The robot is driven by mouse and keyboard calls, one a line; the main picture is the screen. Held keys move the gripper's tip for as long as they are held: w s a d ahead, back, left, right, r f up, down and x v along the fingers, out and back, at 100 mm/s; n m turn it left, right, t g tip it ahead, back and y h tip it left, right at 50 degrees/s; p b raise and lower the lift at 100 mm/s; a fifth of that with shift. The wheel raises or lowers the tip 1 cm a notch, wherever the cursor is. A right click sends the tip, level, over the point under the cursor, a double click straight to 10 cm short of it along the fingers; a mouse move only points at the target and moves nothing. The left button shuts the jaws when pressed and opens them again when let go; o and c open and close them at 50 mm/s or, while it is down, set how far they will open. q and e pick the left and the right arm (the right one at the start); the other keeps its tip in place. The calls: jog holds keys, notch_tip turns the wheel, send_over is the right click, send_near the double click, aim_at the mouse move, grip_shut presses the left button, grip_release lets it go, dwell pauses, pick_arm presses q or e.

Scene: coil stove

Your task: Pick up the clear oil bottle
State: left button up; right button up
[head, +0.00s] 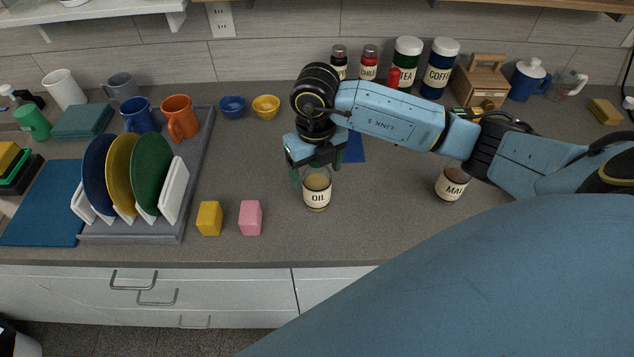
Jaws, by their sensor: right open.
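The clear oil bottle (317,197) stands upright on the grey counter, with a cream label reading OIL. My right gripper (313,172) is directly above it, pointing down, with its open fingers around or beside the bottle's upper part. The bottle's top is hidden by the gripper, and I cannot tell whether the fingers touch it. My left gripper is not in view.
Yellow (209,218) and pink (250,217) blocks stand left of the bottle. A dish rack (175,190) with plates is further left. A jar labelled MAL (452,184) stands to the right, under my arm. Canisters (440,68) line the back wall.

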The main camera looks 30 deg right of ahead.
jog(key=shift+c, duration=0.3)
jog(key=c, duration=1.4)
jog(key=shift+c, duration=0.2)
jog(key=shift+r, duration=0.15)
